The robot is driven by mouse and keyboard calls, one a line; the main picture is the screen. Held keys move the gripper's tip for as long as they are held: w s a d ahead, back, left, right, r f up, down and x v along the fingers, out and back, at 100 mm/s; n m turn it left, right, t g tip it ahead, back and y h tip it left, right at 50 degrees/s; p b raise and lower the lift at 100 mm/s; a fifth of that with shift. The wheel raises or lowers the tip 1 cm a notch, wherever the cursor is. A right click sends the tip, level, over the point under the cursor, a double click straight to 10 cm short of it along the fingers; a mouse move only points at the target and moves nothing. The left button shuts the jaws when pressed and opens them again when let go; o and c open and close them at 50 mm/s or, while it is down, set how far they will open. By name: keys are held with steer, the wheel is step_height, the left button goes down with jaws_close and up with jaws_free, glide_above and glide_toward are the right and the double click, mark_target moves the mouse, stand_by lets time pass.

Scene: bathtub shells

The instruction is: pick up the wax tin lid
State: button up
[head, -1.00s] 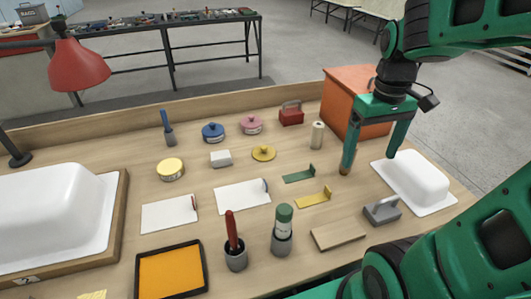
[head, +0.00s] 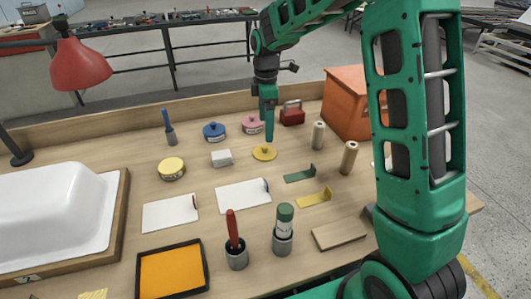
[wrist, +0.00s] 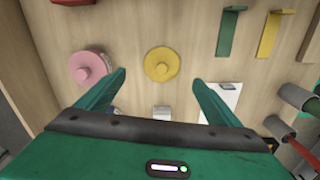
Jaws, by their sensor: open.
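The wax tin lid, a yellow disc with a round knob (head: 264,153), lies flat on the workbench, apart from the tins. It also shows in the wrist view (wrist: 162,65), at the upper middle. A yellow tin (head: 172,170) with a pale yellow top and a label stands to its left. My gripper (head: 269,138) is open and empty, its fingers pointing down above and near the lid. In the head view the fingers overlap edge-on, and how high they are is hard to tell. In the wrist view the two fingertips (wrist: 160,78) flank the lid's lower edge, with no contact visible.
A pink-lidded tin (head: 251,125) stands close behind the lid; in the wrist view it (wrist: 92,67) is near the left finger. A blue-lidded tin (head: 213,132), a white block (head: 221,158), a red-handled block (head: 292,113) and a green scraper (head: 300,174) surround the lid. An orange box (head: 349,105) stands right.

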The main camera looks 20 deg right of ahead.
mark_target(264, 146)
step_height(264, 146, down, 4)
steer(key=shift+s+a+f, duration=0.1)
steer(key=shift+a+f, duration=0.05)
steer(key=shift+f, duration=1.2)
steer(key=shift+s+a+f, duration=0.1)
steer(key=shift+a+f, duration=0.05)
steer(key=shift+f, duration=1.15)
steer(key=c, duration=1.1)
steer(key=shift+r, duration=0.1)
